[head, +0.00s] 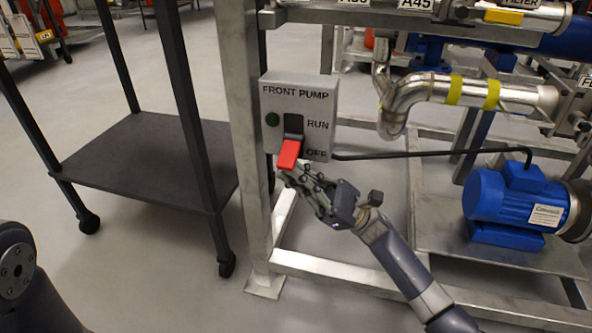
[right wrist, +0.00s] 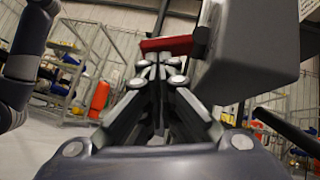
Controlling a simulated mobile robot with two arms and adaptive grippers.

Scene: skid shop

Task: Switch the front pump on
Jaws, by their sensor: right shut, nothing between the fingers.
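The front pump switch box (head: 298,117) is a grey box on the steel frame post, labelled FRONT PUMP, with RUN above and OFF below. Its red lever (head: 289,154) points down and out toward OFF. A dark green lamp (head: 273,119) sits left of the lever. My right gripper (head: 286,172) is shut and empty, its tips just under the red lever's end; I cannot tell if they touch. In the right wrist view the red lever (right wrist: 166,44) lies across just beyond the closed fingertips, beside the grey box (right wrist: 250,50). My left gripper is out of view.
A blue pump (head: 515,205) stands on the skid at right, with a black cable running to the box. Steel pipes with yellow bands (head: 455,90) are above it. A dark wheeled cart (head: 145,160) stands left of the post. Open floor lies in front.

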